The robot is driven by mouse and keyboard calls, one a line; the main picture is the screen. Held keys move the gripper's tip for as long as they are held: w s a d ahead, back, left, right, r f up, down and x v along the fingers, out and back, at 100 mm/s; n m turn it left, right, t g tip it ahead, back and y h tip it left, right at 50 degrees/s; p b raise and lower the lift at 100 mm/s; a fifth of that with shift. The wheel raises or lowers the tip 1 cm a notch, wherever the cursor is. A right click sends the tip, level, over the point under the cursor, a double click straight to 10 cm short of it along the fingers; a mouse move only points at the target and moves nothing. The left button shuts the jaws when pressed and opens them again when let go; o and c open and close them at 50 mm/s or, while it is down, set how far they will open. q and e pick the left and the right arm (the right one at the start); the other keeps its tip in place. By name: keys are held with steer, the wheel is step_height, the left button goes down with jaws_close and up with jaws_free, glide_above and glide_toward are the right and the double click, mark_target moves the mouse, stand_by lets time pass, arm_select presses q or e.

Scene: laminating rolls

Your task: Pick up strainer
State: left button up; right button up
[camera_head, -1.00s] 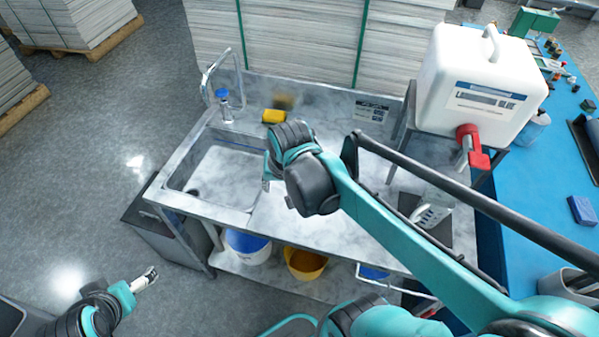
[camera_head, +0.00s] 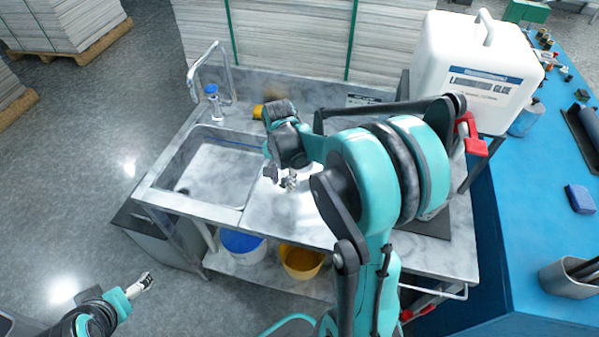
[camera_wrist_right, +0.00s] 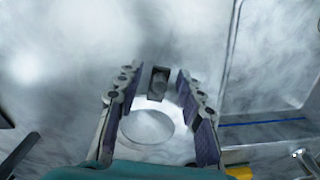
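My right gripper (camera_head: 284,180) points down over the pale counter just right of the sink in the head view. In the right wrist view its two fingers (camera_wrist_right: 156,84) are apart. A pale round shape (camera_wrist_right: 148,126) shows between them, perhaps the strainer's bowl, with a small dark grey piece (camera_wrist_right: 159,80) between the fingertips that may be its handle end. I cannot tell whether the fingers touch it. The strainer cannot be made out in the head view. My left gripper (camera_head: 139,287) is over the floor at lower left, away from the counter; its finger opening is unclear.
The sink (camera_head: 212,170) with a tap (camera_head: 205,75) is left of my right gripper. A yellow sponge (camera_head: 257,111) lies behind it. A large white glue container (camera_head: 475,75) stands at the back right. Buckets, one yellow (camera_head: 301,262), sit on the lower shelf.

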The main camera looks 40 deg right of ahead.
step_height(320, 180, down, 2)
steer(key=shift+f, duration=0.1)
jaws_close()
